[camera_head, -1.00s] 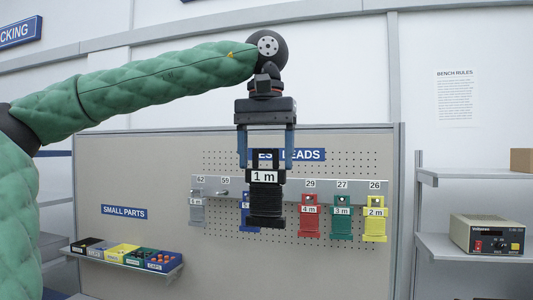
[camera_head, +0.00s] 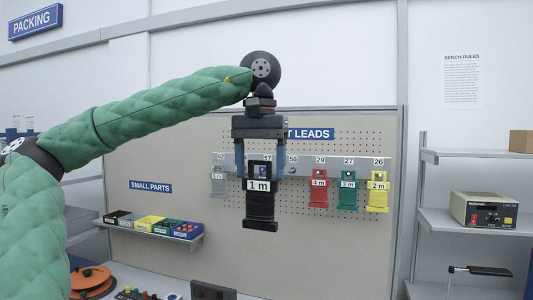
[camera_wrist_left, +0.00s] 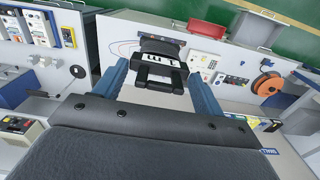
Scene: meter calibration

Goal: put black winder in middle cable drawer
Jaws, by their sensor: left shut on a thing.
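The black winder (camera_head: 261,207) with a white "1 m" label hangs upright from my left gripper (camera_head: 264,174), clear of the pegboard behind it. In the left wrist view the winder (camera_wrist_left: 160,52) sits between the two blue fingers (camera_wrist_left: 158,78) of the gripper, which is shut on its top frame. My right gripper is in neither view. I cannot make out the middle cable drawer for sure; a red open box-like thing (camera_wrist_left: 256,30) shows at the upper right of the left wrist view.
Red (camera_head: 318,190), green (camera_head: 347,192) and yellow (camera_head: 377,192) winders hang on the rail. A small parts shelf (camera_head: 185,240) juts out at the left. An orange reel (camera_head: 90,280) lies lower left. A meter (camera_head: 484,211) stands on the right shelf.

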